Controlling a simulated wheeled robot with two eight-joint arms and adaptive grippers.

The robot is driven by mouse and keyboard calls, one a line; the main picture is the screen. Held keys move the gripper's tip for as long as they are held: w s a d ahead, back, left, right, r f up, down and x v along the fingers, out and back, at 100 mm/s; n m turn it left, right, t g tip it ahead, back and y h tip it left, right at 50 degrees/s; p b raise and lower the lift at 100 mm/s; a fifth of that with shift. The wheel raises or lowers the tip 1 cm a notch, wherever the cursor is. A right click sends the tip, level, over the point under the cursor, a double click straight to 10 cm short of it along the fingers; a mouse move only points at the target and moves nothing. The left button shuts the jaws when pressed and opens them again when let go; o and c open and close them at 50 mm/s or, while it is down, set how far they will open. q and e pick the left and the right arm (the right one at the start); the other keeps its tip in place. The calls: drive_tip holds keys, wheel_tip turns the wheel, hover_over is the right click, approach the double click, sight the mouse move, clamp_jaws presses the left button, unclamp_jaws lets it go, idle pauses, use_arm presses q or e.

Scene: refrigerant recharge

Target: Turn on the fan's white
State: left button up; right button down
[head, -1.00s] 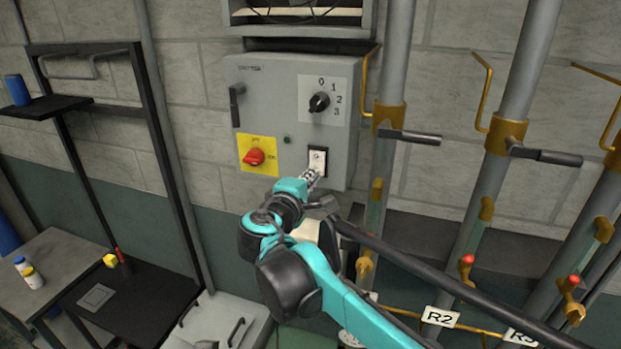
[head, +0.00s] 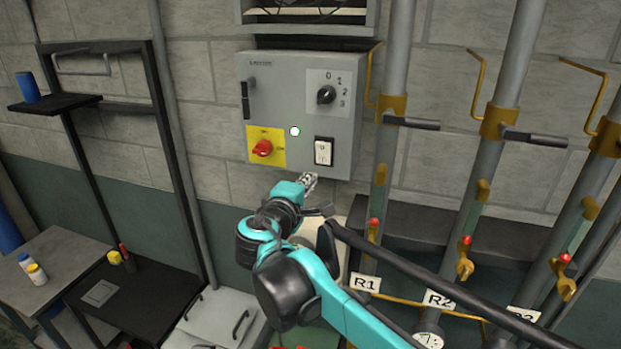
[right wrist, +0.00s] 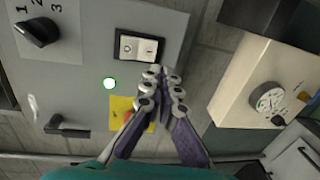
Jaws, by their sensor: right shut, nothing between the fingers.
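The grey control box (head: 290,95) is on the wall below the fan housing (head: 308,12). Its white rocker switch (head: 323,152) sits in a black frame at the lower right; it also shows in the right wrist view (right wrist: 138,48). A round indicator (head: 294,131) glows white-green. A black selector knob (head: 326,95) with marks 0 to 3 is above, and a red rotary switch (head: 262,148) is on a yellow plate. My right gripper (head: 309,180) is shut and empty, just below the rocker switch and apart from it in the head view. My left gripper is not in view.
Grey pipes with yellow brackets and black lever handles (head: 411,123) stand right of the box. A dark shelf rack (head: 55,104) and a table (head: 48,262) with small bottles are at left. A beige box with a dial (right wrist: 268,96) shows in the right wrist view.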

drive_tip(key=s+a+f+b, duration=0.2)
drive_tip(key=s, duration=0.5)
drive_tip(key=s+d+f+m+g+b, duration=0.3)
drive_tip(key=d+f+b, duration=0.5)
drive_tip(key=f, duration=0.6)
drive_tip(key=s+d+f+m+g+b, duration=0.3)
drive_tip(key=d+f+b, duration=0.45)
drive_tip(key=f, duration=0.75)
use_arm(q)
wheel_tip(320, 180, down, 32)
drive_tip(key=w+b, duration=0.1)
drive_tip(key=b, duration=1.3)
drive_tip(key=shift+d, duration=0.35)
use_arm(e)
drive_tip(key=s+d+f+m+g+y, duration=0.1)
drive_tip(key=s+f, duration=0.3)
drive_tip(key=f, duration=0.5)
drive_tip(key=s+d+f+m+y, duration=0.2)
drive_tip(key=s+f+m, duration=0.2)
drive_tip(key=f, duration=0.5)
drive_tip(key=s+d+f+m+g+y, duration=0.1)
drive_tip(key=s+d+f+m+y, duration=0.1)
drive_tip(key=f, duration=0.8)
drive_tip(key=shift+s+d+m+g, duration=0.35)
drive_tip(key=shift+s+m, duration=0.35)
drive_tip(key=shift+s, duration=0.3)
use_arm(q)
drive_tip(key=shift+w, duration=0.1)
